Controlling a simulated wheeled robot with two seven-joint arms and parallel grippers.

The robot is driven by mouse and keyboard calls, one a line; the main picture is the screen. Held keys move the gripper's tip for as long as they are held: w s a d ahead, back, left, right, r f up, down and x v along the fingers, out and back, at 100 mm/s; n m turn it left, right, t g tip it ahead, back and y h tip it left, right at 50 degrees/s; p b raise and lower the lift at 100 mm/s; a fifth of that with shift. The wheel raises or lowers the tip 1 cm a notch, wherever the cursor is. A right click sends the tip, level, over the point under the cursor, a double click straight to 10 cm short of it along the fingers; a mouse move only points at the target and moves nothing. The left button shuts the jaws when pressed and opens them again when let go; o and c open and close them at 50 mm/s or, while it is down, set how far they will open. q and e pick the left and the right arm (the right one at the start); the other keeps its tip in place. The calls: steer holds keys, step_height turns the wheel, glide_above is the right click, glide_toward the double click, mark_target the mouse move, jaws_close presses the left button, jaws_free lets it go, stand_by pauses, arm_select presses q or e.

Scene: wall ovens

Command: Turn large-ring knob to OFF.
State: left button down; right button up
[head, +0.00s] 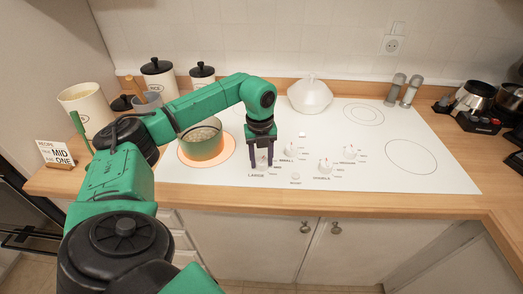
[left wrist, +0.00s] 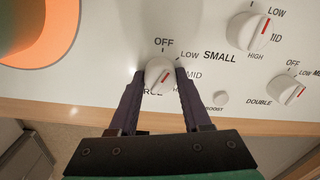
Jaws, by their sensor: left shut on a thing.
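The large-ring knob (left wrist: 159,74) is a white dial with a red mark, beside a partly hidden label, with OFF printed above it in the left wrist view. In the head view the knob (head: 262,161) sits at the front left of the white cooktop (head: 400,180). My left gripper (left wrist: 160,88) has its dark fingers on either side of the knob and is shut on it. The red mark slants, and I cannot tell exactly which setting it points to. In the head view my left gripper (head: 262,160) reaches down from above. My right gripper is not in view.
A green pot (head: 203,146) stands on the glowing orange ring (head: 188,159). Other knobs sit close by on the right, including the small-ring knob (head: 290,149) and another (head: 325,166).

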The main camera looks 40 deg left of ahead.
arm_select(q)
steer(key=n, duration=0.5)
steer(key=shift+w+r+p, duration=0.15)
steer(key=shift+r+p, duration=0.1)
steer(key=shift+p, duration=0.15)
steer(key=shift+c, duration=1.8)
jaws_free()
steer(key=shift+f, duration=0.1)
